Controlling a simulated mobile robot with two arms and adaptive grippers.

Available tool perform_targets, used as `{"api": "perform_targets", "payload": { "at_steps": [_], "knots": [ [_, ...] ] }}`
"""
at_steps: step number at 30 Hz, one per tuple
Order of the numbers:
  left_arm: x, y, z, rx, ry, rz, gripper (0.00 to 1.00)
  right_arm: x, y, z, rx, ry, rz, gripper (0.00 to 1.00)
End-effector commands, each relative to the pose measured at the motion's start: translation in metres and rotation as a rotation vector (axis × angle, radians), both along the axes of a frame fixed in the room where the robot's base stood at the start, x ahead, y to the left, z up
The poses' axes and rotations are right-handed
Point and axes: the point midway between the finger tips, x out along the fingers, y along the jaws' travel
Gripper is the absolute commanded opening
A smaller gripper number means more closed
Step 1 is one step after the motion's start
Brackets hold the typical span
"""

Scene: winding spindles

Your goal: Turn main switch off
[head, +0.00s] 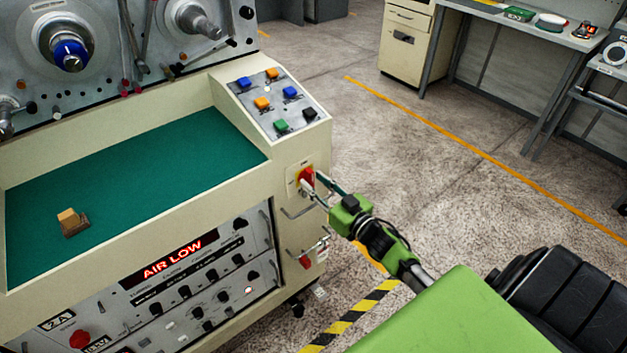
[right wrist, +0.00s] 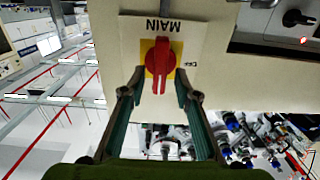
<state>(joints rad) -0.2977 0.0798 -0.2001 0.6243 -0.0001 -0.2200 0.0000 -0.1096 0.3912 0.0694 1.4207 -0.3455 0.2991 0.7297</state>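The main switch is a red rotary knob (right wrist: 161,62) on a yellow plate, set in a pale label marked MAIN and OFF, which appears upside down in the right wrist view. Its handle runs roughly up and down in that picture. In the head view the red switch (head: 306,177) is on the front right corner of the cream machine. My right gripper (right wrist: 156,88) is open, with one finger on each side of the knob and gaps visible. In the head view my right gripper (head: 319,190) is right at the switch and partly covers it. My left gripper is not in view.
A sloped button panel (head: 272,103) is above the switch. Metal handles and a second red knob (head: 305,262) are below it. A green-lined tray (head: 130,165) with a small wooden block (head: 70,219) is to the left.

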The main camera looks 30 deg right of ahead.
Motion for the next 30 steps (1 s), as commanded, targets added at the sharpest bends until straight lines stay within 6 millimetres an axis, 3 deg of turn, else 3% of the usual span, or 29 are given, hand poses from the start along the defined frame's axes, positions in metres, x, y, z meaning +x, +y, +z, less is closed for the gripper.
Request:
{"api": "perform_targets", "payload": {
  "at_steps": [4, 13, 17, 30],
  "knots": [
    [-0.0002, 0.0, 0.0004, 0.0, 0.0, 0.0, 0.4, 0.0094, 0.0004, 0.0003, 0.0, 0.0, -0.001, 0.29],
    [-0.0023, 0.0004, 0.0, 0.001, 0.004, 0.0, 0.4, 0.011, 0.0007, -0.0003, 0.0, 0.001, -0.001, 0.29],
    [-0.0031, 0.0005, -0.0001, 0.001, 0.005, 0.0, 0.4, 0.0109, 0.0008, -0.0002, 0.0, 0.001, -0.001, 0.0],
    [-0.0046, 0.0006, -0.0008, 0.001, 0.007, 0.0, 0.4, 0.0107, 0.0013, -0.0002, -0.046, -0.004, -0.001, 0.0]
  ]
}}
